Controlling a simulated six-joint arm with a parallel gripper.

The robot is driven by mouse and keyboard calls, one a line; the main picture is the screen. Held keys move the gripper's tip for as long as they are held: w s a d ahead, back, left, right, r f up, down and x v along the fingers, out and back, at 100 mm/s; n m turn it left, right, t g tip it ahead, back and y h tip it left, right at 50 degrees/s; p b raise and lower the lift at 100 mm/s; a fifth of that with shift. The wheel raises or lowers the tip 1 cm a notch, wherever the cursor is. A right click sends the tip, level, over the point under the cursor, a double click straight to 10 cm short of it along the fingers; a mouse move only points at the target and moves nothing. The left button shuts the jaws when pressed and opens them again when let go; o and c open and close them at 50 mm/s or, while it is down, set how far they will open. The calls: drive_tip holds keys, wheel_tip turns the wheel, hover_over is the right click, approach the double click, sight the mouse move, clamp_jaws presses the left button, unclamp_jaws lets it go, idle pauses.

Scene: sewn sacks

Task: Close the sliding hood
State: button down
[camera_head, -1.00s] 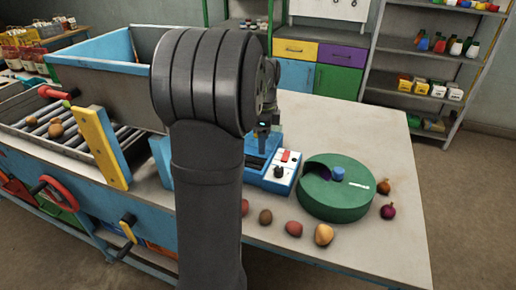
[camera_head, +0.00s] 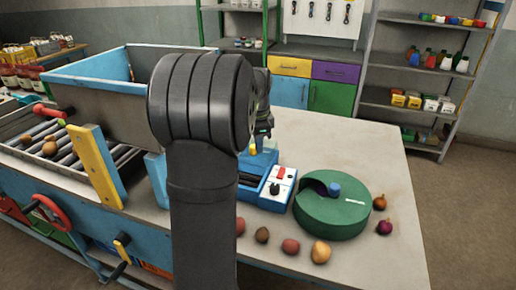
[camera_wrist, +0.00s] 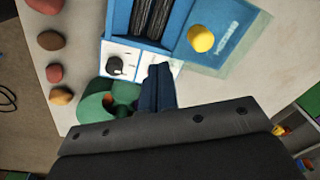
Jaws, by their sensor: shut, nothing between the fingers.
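A blue machine (camera_head: 262,188) with a white control panel (camera_head: 281,184) stands on the bench, partly hidden by my arm. In the wrist view, the machine (camera_wrist: 116,22) shows dark ribbed rollers in its opening, and the panel has a black knob. A teal-blue flat cover (camera_wrist: 233,38) with a yellow knob (camera_wrist: 201,39) lies to the right of the opening; it looks like the sliding hood. My gripper (camera_wrist: 160,68) is shut and empty, over the edge of the white panel, below and left of the yellow knob and apart from it. In the head view, my arm hides most of it.
A green round drum (camera_head: 331,208) with a blue knob stands right of the machine. Several onions and potatoes (camera_head: 290,246) lie along the front edge. A blue-walled bin (camera_head: 95,92) and roller tray are at left. The bench's back right (camera_head: 350,140) is clear.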

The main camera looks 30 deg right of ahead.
drive_tip(key=w+d+r+n+t+h, duration=0.25)
drive_tip(key=w+r+n, duration=0.45)
drive_tip(key=n, duration=0.4)
drive_tip(key=shift+g+y, duration=0.25)
drive_tip(key=shift+y, duration=0.1)
drive_tip(key=x, duration=1)
drive_tip(key=shift+w+d+f, duration=0.2)
drive_tip(key=shift+w+d, duration=0.05)
drive_tip(key=shift+w, duration=0.25)
drive_tip(key=shift+s+a+f, duration=0.2)
drive_tip(key=shift+s+a+r, duration=0.1)
drive_tip(key=shift+s+a, duration=1.1)
drive_tip(key=s+a, duration=0.7)
drive_tip(key=s, duration=0.1)
drive_tip(key=shift+a+f, duration=0.2)
drive_tip(key=shift+a, duration=0.2)
